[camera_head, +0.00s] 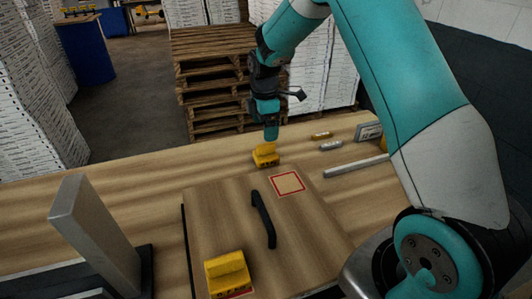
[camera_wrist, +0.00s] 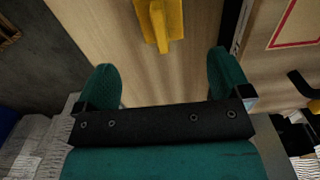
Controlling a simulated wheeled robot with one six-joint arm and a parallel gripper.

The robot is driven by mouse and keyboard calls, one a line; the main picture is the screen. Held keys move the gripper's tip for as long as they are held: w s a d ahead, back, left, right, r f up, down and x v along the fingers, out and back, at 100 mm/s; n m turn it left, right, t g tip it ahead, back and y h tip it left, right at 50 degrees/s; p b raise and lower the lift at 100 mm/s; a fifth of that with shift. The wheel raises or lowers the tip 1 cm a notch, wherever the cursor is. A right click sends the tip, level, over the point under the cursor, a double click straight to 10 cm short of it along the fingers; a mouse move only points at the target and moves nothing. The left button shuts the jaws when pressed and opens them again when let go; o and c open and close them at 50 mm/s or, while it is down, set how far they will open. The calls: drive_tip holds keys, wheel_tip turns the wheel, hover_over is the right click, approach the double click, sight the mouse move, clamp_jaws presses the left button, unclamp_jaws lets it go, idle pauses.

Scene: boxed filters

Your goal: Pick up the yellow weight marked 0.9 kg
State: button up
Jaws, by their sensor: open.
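One yellow weight (camera_head: 265,156) stands on the wooden table just behind a wooden board. Dark marks show on its front, too small to read. A second yellow weight (camera_head: 228,272) stands at the board's front, over a red-edged mark; its label is also unreadable. I cannot tell which is marked 0.9 kg. My gripper (camera_head: 271,134) hangs just above the far weight, pointing down. In the wrist view my gripper (camera_wrist: 166,80) has its two teal fingers apart with nothing between them. A yellow weight (camera_wrist: 174,22) lies ahead of them at the top edge, partly cut off.
The board (camera_head: 215,215) has a black handle (camera_head: 263,218) and an empty red-outlined square (camera_head: 287,183). A grey upright block (camera_head: 95,235) stands at left. A metal bar (camera_head: 356,166) and small cylinders (camera_head: 331,145) lie right of the far weight. Pallets (camera_head: 212,75) stand behind the table.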

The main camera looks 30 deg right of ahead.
hover_over(266, 154)
drive_tip(key=f, duration=0.2)
drive_tip(key=w+f+p, duration=0.1)
drive_tip(key=f, duration=0.1)
drive_tip(key=shift+f, duration=0.2)
drive_tip(key=shift+s+d+f+p, duration=0.1)
drive_tip(key=shift+f+p, duration=0.45)
drive_tip(key=shift+f, duration=0.8)
drive_tip(key=shift+s+d+f+p, duration=0.1)
drive_tip(key=shift+f+p, duration=0.45)
drive_tip(key=shift+f, duration=0.75)
drive_tip(key=c, duration=1.5)
drive_tip(key=shift+w+r, duration=0.1)
drive_tip(key=shift+c, duration=0.7)
